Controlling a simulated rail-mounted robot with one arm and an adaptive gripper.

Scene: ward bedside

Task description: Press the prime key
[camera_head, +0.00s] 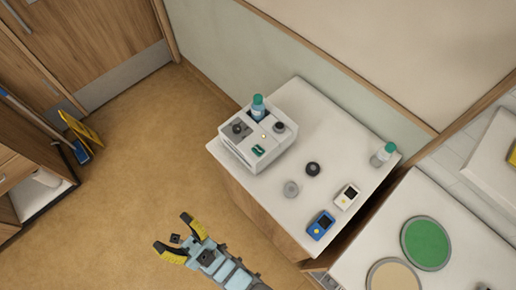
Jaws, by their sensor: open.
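A white box-shaped unit (236,153) stands on the left end of the bedside cabinet in the head view. It holds a teal-capped bottle (258,107) at its back, and dark round parts (279,127) sit on its top. A small yellow spot (263,136) and a green part (258,151) also show on its top. Markings are too small to read, so I cannot tell which part is the prime key. My gripper (171,231) is open and empty, with its yellow-and-black fingers apart. It is left of and below the unit in the picture, not touching it.
On the cabinet top (320,125) are a dark round piece (312,169), a grey one (291,188), white (346,197) and blue (321,225) devices, and another teal-capped bottle (383,154). A surface with green (426,243) and tan discs is at lower right.

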